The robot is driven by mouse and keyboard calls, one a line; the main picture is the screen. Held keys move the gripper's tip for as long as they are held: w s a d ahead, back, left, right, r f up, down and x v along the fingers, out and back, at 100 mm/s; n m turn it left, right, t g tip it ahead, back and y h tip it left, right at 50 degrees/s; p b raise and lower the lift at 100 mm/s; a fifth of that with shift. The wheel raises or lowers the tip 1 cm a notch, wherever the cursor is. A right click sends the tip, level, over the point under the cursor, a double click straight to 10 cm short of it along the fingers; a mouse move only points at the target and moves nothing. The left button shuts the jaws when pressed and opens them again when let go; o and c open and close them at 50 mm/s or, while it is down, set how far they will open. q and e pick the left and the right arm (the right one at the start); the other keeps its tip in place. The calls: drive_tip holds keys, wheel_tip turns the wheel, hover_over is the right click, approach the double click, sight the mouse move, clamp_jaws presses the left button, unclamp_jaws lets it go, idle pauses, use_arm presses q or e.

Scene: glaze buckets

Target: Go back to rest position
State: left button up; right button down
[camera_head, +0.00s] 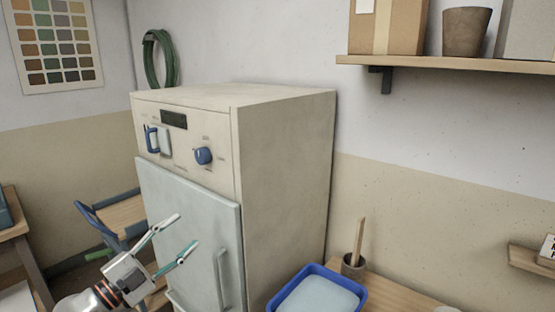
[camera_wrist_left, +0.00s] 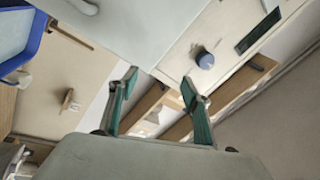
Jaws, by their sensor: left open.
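My left gripper (camera_head: 178,238) comes in from the lower left in the head view. Its two fingers are spread apart with nothing between them, in front of the pale door of a beige kiln-like cabinet (camera_head: 285,170). The fingers also show spread and empty in the left wrist view (camera_wrist_left: 160,92). The cabinet door (camera_head: 190,215) has a vertical handle (camera_head: 222,280) to the right of the gripper and looks shut. A blue knob (camera_head: 203,155) and a blue-handled switch (camera_head: 157,140) sit on the panel above; the knob also shows in the left wrist view (camera_wrist_left: 205,60). My right gripper is not seen.
A blue tray (camera_head: 322,268) with pale contents and a brown cup (camera_head: 354,265) holding a stick stand at the lower right. A blue-framed chair or cart (camera_head: 120,212) is left of the cabinet. A wall shelf (camera_head: 450,64) carries boxes and a pot.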

use_arm(q)
drive_tip(key=s+a+f+n+t+y, duration=0.1)
drive_tip(key=s+f+n+y, duration=0.2)
drive_tip(key=f+n, duration=0.35)
drive_tip(key=s+f+n+y, duration=0.3)
drive_tip(key=s+f+y, duration=0.1)
drive_tip(key=f, duration=0.6)
drive_tip(key=s+d+f+n+g+y, duration=0.3)
drive_tip(key=s+f+n+g, duration=0.3)
drive_tip(key=s+f, duration=1.6)
wheel_tip(320, 180, down, 3)
drive_tip(key=shift+s+r+g, duration=0.1)
drive_tip(key=shift+s+g, duration=0.05)
drive_tip(key=shift+g, duration=0.55)
drive_tip(key=shift+d, duration=0.1)
